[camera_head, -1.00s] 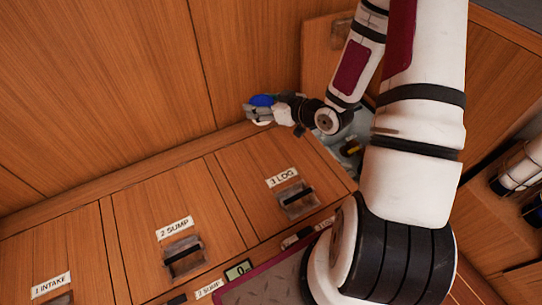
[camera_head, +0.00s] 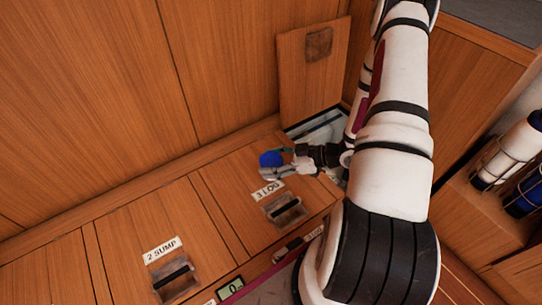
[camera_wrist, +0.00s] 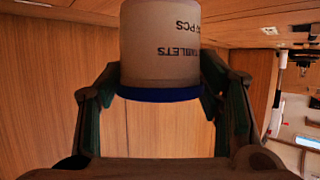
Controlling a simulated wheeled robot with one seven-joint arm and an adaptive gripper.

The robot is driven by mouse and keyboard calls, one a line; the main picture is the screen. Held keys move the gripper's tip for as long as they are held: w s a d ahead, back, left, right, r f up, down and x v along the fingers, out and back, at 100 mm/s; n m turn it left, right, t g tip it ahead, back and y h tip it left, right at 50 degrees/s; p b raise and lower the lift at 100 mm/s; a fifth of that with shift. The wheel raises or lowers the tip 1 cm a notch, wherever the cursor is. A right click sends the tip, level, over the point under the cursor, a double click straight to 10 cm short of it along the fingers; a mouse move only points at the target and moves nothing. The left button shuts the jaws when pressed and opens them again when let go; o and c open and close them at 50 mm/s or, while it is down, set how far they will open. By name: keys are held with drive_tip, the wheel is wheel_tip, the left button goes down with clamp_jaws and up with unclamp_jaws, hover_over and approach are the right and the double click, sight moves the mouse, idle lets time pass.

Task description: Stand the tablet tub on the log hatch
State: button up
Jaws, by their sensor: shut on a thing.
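The tablet tub is a pale cylinder with a blue lid; in the head view only its blue lid (camera_head: 270,158) shows clearly. In the wrist view the tub (camera_wrist: 160,45) fills the top middle, with its printed "TABLETS" label upside down. My gripper (camera_head: 275,168) is shut on the tub, with a finger on each side. The log hatch (camera_head: 245,190) is the wooden panel labelled "3 LOG" with a recessed black handle. The tub is over this hatch's far part in the head view; I cannot tell whether its base touches the wood.
The "2 SUMP" hatch (camera_head: 160,235) lies to the left, with its own recessed handle. Beyond the log hatch is an open compartment (camera_head: 318,130) with a raised wooden lid (camera_head: 312,75). Caged bottles (camera_head: 510,160) stand at the right. A small display (camera_head: 231,288) sits at the front edge.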

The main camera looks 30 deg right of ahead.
drive_tip(key=w+d, duration=0.1)
drive_tip(key=w, duration=0.1)
drive_tip(key=w+d+b, duration=0.1)
drive_tip(key=d, duration=0.1)
drive_tip(key=w+d, duration=0.1)
drive_tip(key=w, duration=0.1)
drive_tip(key=shift+w+d+f+b, duration=0.2)
drive_tip(key=shift+w+f+b, duration=0.1)
drive_tip(key=shift+f+b, duration=0.05)
drive_tip(key=shift+w+d+f, duration=0.1)
drive_tip(key=shift+w+f, duration=0.1)
drive_tip(key=shift+f, duration=0.05)
drive_tip(key=shift+f+b, duration=1.05)
drive_tip(key=shift+f, duration=0.4)
drive_tip(key=shift+f, duration=0.15)
drive_tip(key=o, duration=1.2)
drive_tip(key=shift+o, duration=0.2)
